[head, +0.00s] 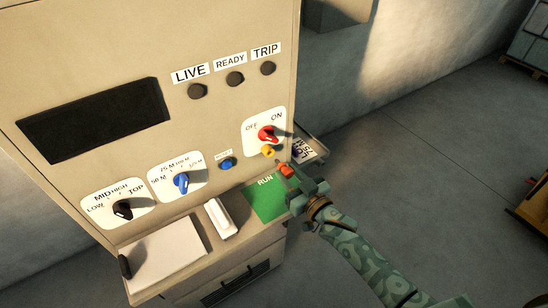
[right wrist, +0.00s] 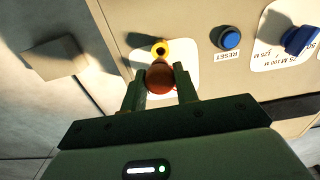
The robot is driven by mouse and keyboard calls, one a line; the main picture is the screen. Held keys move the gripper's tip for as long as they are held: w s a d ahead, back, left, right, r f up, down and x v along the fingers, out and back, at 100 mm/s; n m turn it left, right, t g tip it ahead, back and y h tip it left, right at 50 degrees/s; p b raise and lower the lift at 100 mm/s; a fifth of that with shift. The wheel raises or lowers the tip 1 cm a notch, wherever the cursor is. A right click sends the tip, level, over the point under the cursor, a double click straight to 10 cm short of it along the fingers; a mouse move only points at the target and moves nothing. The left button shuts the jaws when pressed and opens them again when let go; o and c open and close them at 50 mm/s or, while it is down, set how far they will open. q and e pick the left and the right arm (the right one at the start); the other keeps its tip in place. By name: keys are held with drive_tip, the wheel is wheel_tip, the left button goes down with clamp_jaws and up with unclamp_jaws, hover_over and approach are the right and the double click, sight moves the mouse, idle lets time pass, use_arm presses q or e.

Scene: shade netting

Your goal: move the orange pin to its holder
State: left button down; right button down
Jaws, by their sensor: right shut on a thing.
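The orange pin (head: 287,170) is between the fingers of my right gripper (head: 293,177), to the right of the green RUN card in the head view. In the right wrist view the pin's round orange-brown end (right wrist: 160,78) sits between the two fingers of the right gripper (right wrist: 160,88), which is shut on it. A yellow ring-like fitting (head: 267,150) is on the panel just below the red OFF/ON knob (head: 267,133). The yellow fitting (right wrist: 160,48) shows just beyond the pin in the wrist view. The pin's far end is hidden there. My left gripper is out of view.
A small labelled shelf (head: 308,150) sticks out at the cabinet's right side. A blue RESET button (head: 227,163) and knobs are on the panel.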

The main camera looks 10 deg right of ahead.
sight(290, 176)
drive_tip(key=shift+s+d+r+p, duration=0.1)
drive_tip(key=shift+s+d+p, duration=0.1)
drive_tip(key=shift+s+p, duration=0.3)
drive_tip(key=shift+p+v, duration=0.55)
drive_tip(key=shift+v, duration=0.95)
